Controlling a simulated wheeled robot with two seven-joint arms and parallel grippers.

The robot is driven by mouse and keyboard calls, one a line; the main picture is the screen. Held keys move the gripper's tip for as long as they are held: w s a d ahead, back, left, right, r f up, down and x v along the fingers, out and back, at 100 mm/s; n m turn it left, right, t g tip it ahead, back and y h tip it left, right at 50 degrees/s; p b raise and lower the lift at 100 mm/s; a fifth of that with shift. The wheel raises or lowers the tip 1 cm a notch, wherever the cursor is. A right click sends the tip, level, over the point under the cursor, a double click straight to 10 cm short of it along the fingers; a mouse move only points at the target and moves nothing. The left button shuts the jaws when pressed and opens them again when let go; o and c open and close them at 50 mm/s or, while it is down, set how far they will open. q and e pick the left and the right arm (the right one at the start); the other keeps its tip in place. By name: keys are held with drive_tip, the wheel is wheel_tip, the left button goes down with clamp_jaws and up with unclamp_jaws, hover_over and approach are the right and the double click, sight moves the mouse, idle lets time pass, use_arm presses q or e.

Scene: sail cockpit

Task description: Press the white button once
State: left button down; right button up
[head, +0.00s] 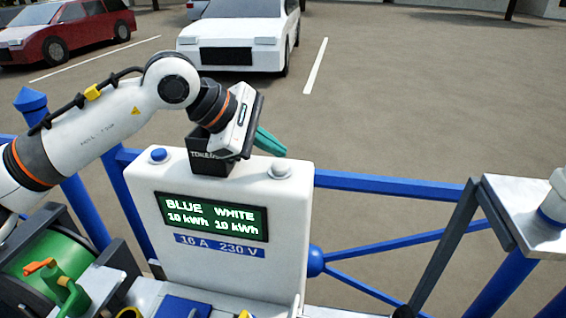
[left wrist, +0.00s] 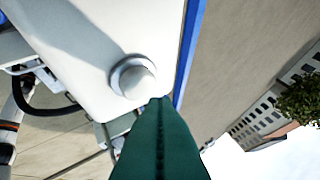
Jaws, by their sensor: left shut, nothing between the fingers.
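The white button (head: 281,170) is a round knob in a pale ring on the right of the top of a white power post (head: 170,200). A blue button (head: 158,155) is on the left of the same top. The post's green display (head: 212,216) reads BLUE 10 kWh and WHITE 10 kWh. My left gripper (head: 270,143) has teal fingers, shut and empty, above and behind the white button. In the left wrist view the white button (left wrist: 134,77) lies just beyond the fingertips (left wrist: 156,102); I cannot tell whether they touch it. My right gripper is not in view.
A dark box (head: 208,155) labelled TOKE stands on the post between the buttons, partly hidden by my wrist. Blue railings (head: 390,184) run behind the post. A green reel (head: 50,262) is at lower left and a metal ledge (head: 520,205) at right.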

sight(270, 174)
use_arm(q)
drive_tip(key=r+p, duration=0.1)
drive_tip(key=r, duration=0.3)
drive_tip(key=shift+w+a+r+p, duration=0.15)
drive_tip(key=shift+a+r+p, duration=0.1)
drive_tip(key=shift+p, duration=0.15)
idle(0.4)
